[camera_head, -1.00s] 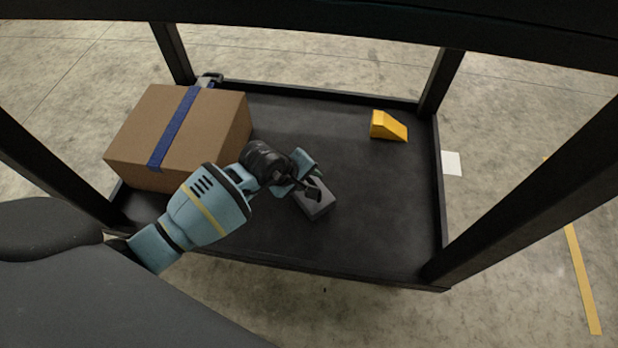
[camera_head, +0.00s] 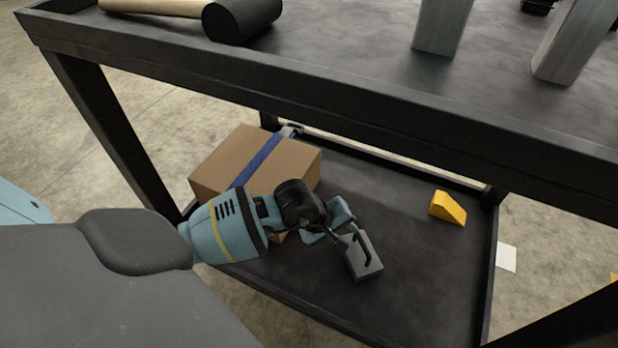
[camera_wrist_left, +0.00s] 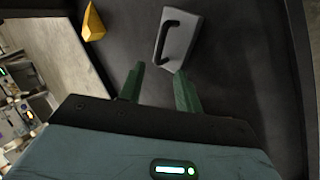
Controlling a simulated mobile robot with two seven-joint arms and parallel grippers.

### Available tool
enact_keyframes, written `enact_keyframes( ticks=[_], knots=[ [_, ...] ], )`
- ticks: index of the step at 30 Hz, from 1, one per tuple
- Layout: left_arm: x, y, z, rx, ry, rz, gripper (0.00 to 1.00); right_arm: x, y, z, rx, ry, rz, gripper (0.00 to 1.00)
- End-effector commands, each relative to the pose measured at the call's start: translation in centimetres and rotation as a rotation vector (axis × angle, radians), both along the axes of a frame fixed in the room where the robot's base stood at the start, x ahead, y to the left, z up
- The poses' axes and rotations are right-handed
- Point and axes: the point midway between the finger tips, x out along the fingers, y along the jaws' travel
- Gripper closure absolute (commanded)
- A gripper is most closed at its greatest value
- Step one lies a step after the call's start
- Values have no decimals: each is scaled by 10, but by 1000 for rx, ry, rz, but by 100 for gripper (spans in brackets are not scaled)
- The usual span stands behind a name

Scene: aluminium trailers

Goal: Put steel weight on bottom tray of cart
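The steel weight (camera_head: 364,262) is a grey block with a dark handle on top. It rests on the black bottom tray (camera_head: 425,285) of the cart, right of the cardboard box. My left gripper (camera_head: 332,228) is low over the tray, just left of the weight. In the left wrist view, its two green fingers (camera_wrist_left: 160,87) are spread apart with nothing between them. The weight (camera_wrist_left: 184,42) lies beyond the fingertips there, its handle (camera_wrist_left: 165,38) free of them. My right gripper is not in view.
A cardboard box (camera_head: 290,160) with a blue strap fills the tray's left part. A yellow wedge (camera_head: 447,208) sits at its back right. The cart's upper shelf (camera_head: 330,75) overhangs, holding a mallet (camera_head: 240,17) and metal blocks (camera_head: 442,25). Dark posts (camera_head: 110,140) stand at the corners.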

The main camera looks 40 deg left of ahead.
Motion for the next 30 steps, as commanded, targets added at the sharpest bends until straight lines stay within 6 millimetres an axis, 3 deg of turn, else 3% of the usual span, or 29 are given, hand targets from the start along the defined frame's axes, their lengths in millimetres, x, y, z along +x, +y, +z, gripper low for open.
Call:
enact_keyframes(
  ticks=[8,11,14,18,21,26,30],
  knots=[
    [-6,-7,-4,-41,13,11,66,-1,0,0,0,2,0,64],
    [-28,-30,-13,-192,68,56,66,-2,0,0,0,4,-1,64],
    [-62,-65,-19,-458,170,162,66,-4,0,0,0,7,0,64],
    [-112,-107,-12,-903,376,409,66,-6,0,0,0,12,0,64],
    [-138,-121,-1,-1203,537,630,66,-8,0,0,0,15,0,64],
    [-172,-115,9,-1643,807,1055,66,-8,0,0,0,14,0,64],
    [-201,-91,3,-1985,1026,1498,66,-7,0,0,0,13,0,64]
  ],
)
